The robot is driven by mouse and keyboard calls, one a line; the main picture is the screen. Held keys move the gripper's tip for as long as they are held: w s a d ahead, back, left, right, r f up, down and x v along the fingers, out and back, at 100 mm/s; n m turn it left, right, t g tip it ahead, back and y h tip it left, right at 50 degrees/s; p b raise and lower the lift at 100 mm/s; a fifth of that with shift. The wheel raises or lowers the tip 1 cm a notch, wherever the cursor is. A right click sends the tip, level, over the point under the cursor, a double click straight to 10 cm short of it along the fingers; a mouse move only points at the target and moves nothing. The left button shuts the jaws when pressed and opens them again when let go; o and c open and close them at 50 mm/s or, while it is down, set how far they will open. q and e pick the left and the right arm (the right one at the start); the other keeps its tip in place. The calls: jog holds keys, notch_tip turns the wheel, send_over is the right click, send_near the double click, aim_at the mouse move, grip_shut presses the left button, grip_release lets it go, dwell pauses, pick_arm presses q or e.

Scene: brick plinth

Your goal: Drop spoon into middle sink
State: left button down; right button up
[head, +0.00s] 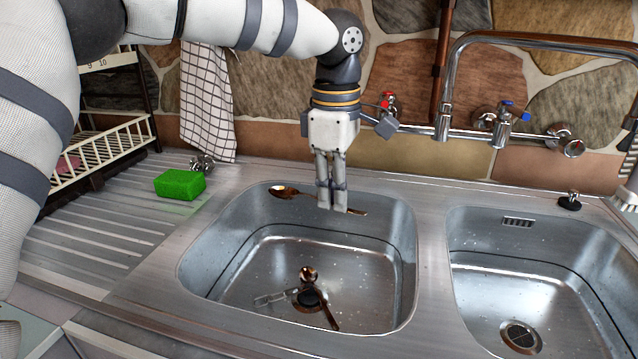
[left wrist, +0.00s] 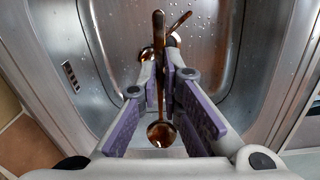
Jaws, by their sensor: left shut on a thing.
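My left gripper (head: 332,208) is shut on a bronze-coloured spoon (head: 284,191) and holds it roughly level over the back part of the left of the two visible basins (head: 225,245). The spoon's bowl points left in the head view and its handle tip shows right of the fingers. The left wrist view shows the spoon bowl (left wrist: 160,134) near the palm side and the handle passing between the pads of the gripper (left wrist: 167,85). On that basin's floor another brown spoon (head: 322,308) lies across the drain. My right gripper is not in view.
A silvery utensil (head: 268,298) also lies in that basin. A second basin (head: 500,285) is at the right, under a tap (head: 448,90). A green sponge (head: 180,184) sits on the ribbed drainboard (head: 90,235) at left. A checked towel (head: 208,100) and a dish rack (head: 105,150) are behind.

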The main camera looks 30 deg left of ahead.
pick_arm(q)
notch_tip(320, 180, down, 6)
jog(key=shift+b, duration=0.35)
jog(key=shift+s+a, duration=0.1)
jog(key=c, duration=1.7)
grip_release()
jog(key=r, duration=1.2)
jog(key=shift+s, duration=0.2)
